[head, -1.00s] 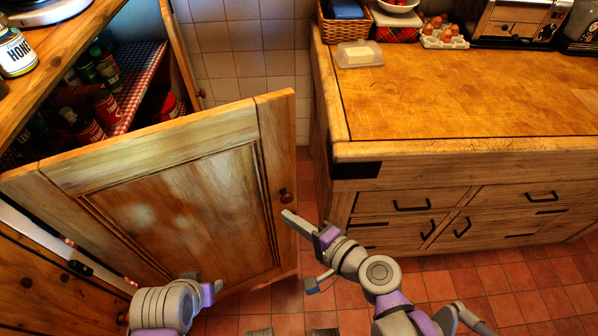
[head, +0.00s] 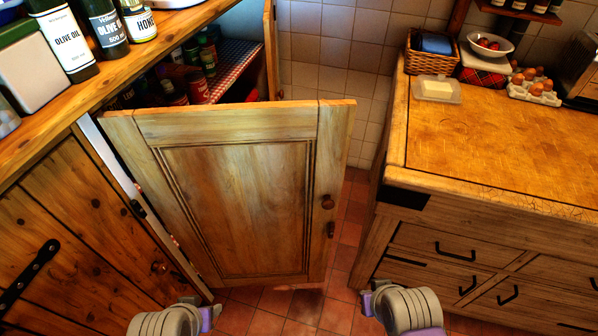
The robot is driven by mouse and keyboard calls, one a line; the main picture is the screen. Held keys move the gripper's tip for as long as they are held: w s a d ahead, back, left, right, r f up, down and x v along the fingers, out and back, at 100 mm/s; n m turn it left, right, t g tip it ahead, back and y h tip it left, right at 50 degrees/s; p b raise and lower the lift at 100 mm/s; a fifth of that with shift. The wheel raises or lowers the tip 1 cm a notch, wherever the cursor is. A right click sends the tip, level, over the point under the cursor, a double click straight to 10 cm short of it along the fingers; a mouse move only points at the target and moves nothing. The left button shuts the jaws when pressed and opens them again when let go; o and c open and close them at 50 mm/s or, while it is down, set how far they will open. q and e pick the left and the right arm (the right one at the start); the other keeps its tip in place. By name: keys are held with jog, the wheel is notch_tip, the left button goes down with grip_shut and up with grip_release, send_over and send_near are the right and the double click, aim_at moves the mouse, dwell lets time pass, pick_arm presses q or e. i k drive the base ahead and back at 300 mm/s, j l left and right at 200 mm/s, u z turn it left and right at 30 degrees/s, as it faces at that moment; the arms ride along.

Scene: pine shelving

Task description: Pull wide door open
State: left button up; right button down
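The wide pine door (head: 235,205) stands swung open on the left-hand cabinet, its panelled face towards me. My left gripper (head: 209,316) is at the bottom, in front of the door's lower left part. My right gripper (head: 371,298) is low, right of the door's lower corner and apart from the knob. The fingers of both are mostly hidden.
A narrower door (head: 271,50) stands open beyond. Bottles (head: 62,40) stand on the left worktop. A wooden counter (head: 500,140) with drawers is at right, with a butter dish (head: 436,90) and eggs (head: 535,88). Tiled floor (head: 352,215) is free between door and counter.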

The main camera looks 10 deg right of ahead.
aim_at(249, 192)
jog(key=l+u, duration=0.2)
jog(key=u, duration=0.3)
jog(key=l+u, duration=0.2)
jog(key=u, duration=0.25)
jog(key=k+l+u, duration=0.1)
jog(key=u, duration=0.4)
jog(key=k+l+u, duration=0.3)
jog(key=l, duration=0.15)
jog(key=k+l+u, duration=0.35)
jog(key=l, duration=0.4)
jog(key=i, duration=0.05)
